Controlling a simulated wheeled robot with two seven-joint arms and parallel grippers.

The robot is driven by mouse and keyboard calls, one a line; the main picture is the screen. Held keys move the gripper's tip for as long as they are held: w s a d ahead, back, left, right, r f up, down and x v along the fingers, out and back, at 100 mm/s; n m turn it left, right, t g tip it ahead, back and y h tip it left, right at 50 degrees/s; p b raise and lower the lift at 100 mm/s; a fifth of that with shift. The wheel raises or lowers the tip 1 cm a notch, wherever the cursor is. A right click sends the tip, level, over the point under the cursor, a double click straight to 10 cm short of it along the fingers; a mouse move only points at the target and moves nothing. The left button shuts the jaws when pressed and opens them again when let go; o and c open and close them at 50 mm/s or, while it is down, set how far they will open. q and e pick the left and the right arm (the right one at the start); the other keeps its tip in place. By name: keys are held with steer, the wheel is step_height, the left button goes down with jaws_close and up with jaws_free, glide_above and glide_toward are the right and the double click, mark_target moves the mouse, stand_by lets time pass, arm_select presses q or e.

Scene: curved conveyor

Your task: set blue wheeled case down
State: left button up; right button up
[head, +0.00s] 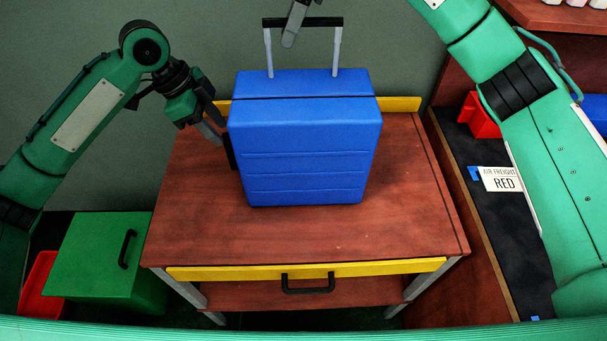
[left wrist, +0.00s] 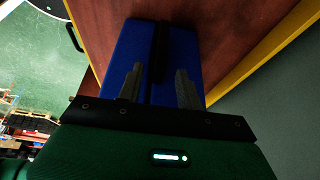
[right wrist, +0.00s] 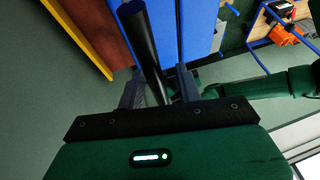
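The blue wheeled case (head: 305,150) stands upright on the red-brown wooden table (head: 290,232), with its pull handle (head: 315,21) raised. No gap shows under its front edge; its wheels are not visible. My left gripper (head: 222,143) is at the case's left side, by the black side handle (head: 231,152). In the left wrist view its fingers (left wrist: 160,85) are apart, with the case's blue side (left wrist: 128,50) beyond them. My right gripper (right wrist: 158,92) is at the pull handle's top bar (right wrist: 146,45), which passes between its spread fingers. Contact with the bar is unclear.
A green box (head: 95,255) and a red bin (head: 40,285) stand left of the table. A dark shelf with a red bin (head: 480,116) and a label reading AIR FREIGHT RED (head: 503,180) is at right. The table's front is clear.

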arm_select(q)
steer(key=v, duration=0.6)
arm_select(e)
steer(key=v, duration=1.2)
arm_select(q)
steer(key=shift+r, duration=0.15)
steer(key=shift+r, duration=0.1)
arm_select(e)
steer(key=shift+r, duration=0.1)
